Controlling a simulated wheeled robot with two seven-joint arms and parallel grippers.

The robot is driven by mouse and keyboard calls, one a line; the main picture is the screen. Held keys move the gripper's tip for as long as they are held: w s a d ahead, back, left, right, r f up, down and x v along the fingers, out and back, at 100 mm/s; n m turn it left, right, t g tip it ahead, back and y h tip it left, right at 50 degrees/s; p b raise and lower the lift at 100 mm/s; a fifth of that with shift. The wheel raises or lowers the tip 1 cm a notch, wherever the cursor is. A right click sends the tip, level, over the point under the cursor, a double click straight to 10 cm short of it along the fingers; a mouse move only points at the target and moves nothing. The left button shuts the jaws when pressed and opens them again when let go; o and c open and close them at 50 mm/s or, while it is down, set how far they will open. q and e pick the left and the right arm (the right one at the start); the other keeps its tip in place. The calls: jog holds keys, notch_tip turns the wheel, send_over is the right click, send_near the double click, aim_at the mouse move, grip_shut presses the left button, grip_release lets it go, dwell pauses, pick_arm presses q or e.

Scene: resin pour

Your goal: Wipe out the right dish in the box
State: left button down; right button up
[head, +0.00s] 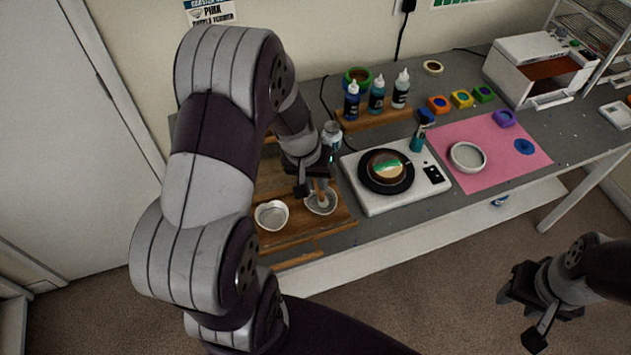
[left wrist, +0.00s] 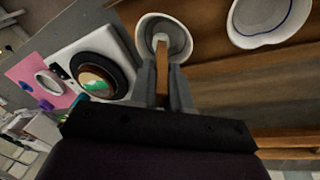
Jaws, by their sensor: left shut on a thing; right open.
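The wooden box (head: 338,223) stands at the left end of the table with two pale dishes in it. The right dish (head: 330,206) is partly hidden by my left gripper (head: 316,190). It also shows in the left wrist view (left wrist: 146,36). My left gripper is shut on a wooden-handled tool (left wrist: 162,75) with a pale tip. The tip is over or inside the right dish; I cannot tell whether it touches the bottom. The left dish (head: 271,215) looks empty. My right gripper (head: 520,318) is open and empty, in front of the table.
A white turntable base (head: 405,195) with a dark round plate (head: 386,172) stands right of the box. Dropper bottles (head: 376,95) stand behind it on a wooden rack. A pink mat (head: 495,165) holds a white round dish (head: 467,157). A jar (head: 331,133) stands close behind my left gripper.

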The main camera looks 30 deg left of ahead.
pick_arm(q)
jog(key=shift+a+f, duration=0.1)
jog(key=shift+a, duration=0.3)
jog(key=shift+s+d, duration=0.3)
jog(key=shift+s, duration=0.05)
jog(key=p+v, duration=0.2)
jog(key=w+p+v, duration=0.1)
jog(key=v, duration=0.2)
jog(key=d+p+v, duration=0.1)
jog(key=p+v, duration=0.1)
jog(key=shift+w+r+p, duration=0.15)
jog(key=shift+r+p, duration=0.15)
jog(key=shift+r, duration=0.1)
jog(key=shift+f, duration=0.15)
